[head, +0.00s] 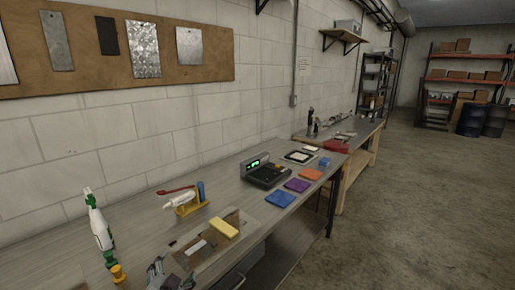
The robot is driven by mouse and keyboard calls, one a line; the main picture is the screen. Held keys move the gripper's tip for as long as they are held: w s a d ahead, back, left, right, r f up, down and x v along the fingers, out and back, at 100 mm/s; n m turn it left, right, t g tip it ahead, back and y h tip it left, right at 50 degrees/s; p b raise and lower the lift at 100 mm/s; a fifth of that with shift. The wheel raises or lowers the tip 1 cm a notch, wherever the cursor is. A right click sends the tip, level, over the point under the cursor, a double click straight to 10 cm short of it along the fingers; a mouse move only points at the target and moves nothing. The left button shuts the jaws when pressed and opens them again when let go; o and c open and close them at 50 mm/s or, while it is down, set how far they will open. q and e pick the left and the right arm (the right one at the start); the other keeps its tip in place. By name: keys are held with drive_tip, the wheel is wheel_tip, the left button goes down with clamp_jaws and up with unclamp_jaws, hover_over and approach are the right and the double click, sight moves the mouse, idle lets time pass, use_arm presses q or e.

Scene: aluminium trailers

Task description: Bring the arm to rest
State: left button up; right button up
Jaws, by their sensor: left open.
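My left gripper (160,271) shows at the bottom edge of the head view, over the near end of the grey workbench (230,185). It is open, and I see nothing between its fingers. Most of the arm behind it is cut off by the frame. My right gripper is not in view.
Near my gripper stand a white and green bottle (100,226), a small yellow item (118,273) and a yellow block (224,227) by a brown board. Further along are a yellow stand (188,205), a black scale (268,176) and blue (279,199), purple and orange cloths. The floor at right is clear.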

use_arm(q)
drive_tip(key=s+d+f+n+g+h, duration=0.1)
drive_tip(key=s+f+n+g, duration=0.2)
drive_tip(key=s+f+g, duration=0.5)
drive_tip(key=s+d+f+n+g+h, duration=0.15)
drive_tip(key=s+f, duration=0.45)
drive_tip(key=s, duration=0.6)
wheel_tip(320, 180, down, 32)
drive_tip(key=s+g, duration=0.2)
drive_tip(key=s, duration=0.1)
drive_tip(key=s+a+f, duration=0.2)
drive_tip(key=s+f, duration=0.8)
drive_tip(key=s, duration=0.1)
drive_tip(key=s+a+f+g, duration=0.1)
drive_tip(key=s+a+f, duration=0.1)
drive_tip(key=s+f, duration=0.8)
drive_tip(key=shift+s+a+f+y, duration=0.2)
drive_tip(key=shift+s+a+y, duration=0.05)
drive_tip(key=shift+s+y, duration=0.2)
